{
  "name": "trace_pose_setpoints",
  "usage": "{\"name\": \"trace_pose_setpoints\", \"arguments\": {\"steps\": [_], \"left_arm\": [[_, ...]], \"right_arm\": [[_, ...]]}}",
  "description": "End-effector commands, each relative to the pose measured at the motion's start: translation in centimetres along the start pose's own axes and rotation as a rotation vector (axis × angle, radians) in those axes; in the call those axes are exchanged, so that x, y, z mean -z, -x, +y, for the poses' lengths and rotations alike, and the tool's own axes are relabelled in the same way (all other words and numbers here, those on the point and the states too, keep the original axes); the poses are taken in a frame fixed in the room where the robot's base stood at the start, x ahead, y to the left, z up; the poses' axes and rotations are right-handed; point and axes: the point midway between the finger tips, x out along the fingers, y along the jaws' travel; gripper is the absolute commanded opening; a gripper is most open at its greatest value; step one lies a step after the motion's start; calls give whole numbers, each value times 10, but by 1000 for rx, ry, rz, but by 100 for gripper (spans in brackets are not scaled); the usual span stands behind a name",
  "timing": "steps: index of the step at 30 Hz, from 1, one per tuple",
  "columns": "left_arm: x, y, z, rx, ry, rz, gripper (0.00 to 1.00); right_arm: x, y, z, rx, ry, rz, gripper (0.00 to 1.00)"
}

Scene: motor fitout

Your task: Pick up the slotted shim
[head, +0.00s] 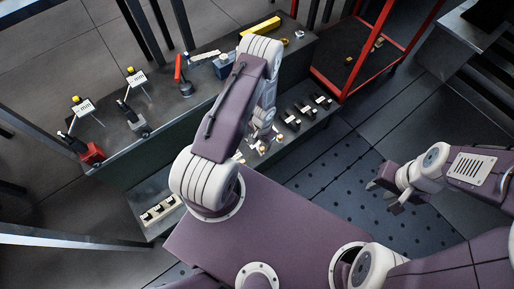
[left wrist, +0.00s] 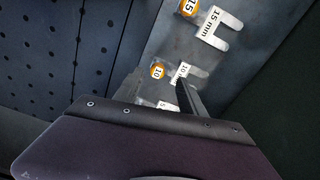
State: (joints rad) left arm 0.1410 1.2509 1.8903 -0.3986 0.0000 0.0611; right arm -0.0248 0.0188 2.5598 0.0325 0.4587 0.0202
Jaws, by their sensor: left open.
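Several pale slotted shims lie on a grey metal shelf in the left wrist view. The 15 mm shim (left wrist: 222,27) is a fork-shaped plate with an open slot, at the top. The shim marked 10 (left wrist: 191,69) lies below it, partly covered by my left gripper's dark finger. A third shim marked 5 (left wrist: 164,105) is mostly hidden behind my wrist. My left gripper (head: 262,131) is open and reaches down over the lower shelf. Whether its finger touches the 10 shim cannot be told. My right gripper (head: 385,187) hangs empty and open over the floor at the right.
The lower shelf also holds several black parts (head: 305,109). The upper bench (head: 160,108) carries tools and stands close behind my left arm. A red-framed cart (head: 347,70) stands at the back right. Floor is clear near my right gripper.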

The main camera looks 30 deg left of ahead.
Motion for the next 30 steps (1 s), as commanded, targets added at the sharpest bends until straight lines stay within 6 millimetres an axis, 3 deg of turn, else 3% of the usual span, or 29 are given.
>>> {"name": "trace_pose_setpoints", "arguments": {"steps": [1,7,16,21,30], "left_arm": [[0,-13,1,0,-1,1,48],[-2,-46,5,0,-1,0,48],[-2,-47,5,0,0,0,48],[-2,-47,5,0,0,0,1],[-1,-47,4,0,0,0,0]], "right_arm": [[-2,-16,0,0,0,0,36],[-6,-58,1,0,0,-1,36],[-6,-59,1,0,0,0,36],[-6,-59,1,0,0,0,36],[-6,-58,1,0,0,0,36]]}}
